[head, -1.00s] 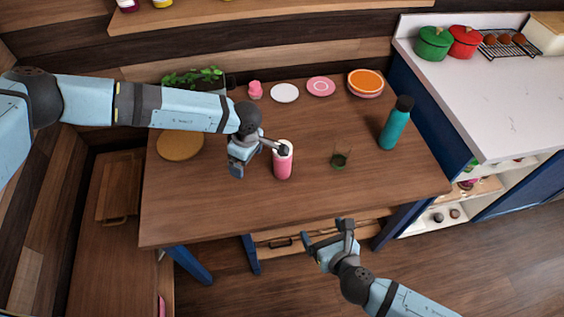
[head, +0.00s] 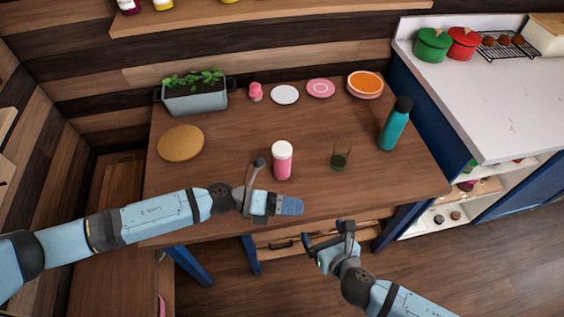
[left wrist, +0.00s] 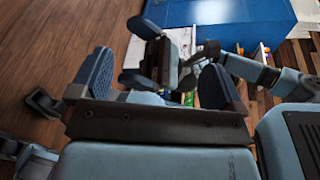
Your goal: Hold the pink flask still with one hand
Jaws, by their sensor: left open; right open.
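The pink flask (head: 282,163) with a white lid stands upright on the wooden table (head: 225,218), near its middle. My left gripper (head: 287,205) is open and empty, in front of the flask near the table's front edge, with its fingers pointing right. It is apart from the flask. In the left wrist view its two fingers (left wrist: 155,85) are spread, with no flask between them. My right gripper (head: 318,248) is open and empty, low in front of the table; it also shows in the left wrist view (left wrist: 140,53).
A dark green glass (head: 340,158) stands right of the flask and a teal bottle (head: 396,124) farther right. A round board (head: 181,143), planter (head: 194,97), pink item (head: 255,92), plates (head: 285,94) and orange-topped bowl (head: 365,82) line the left and back. The table's left front is clear.

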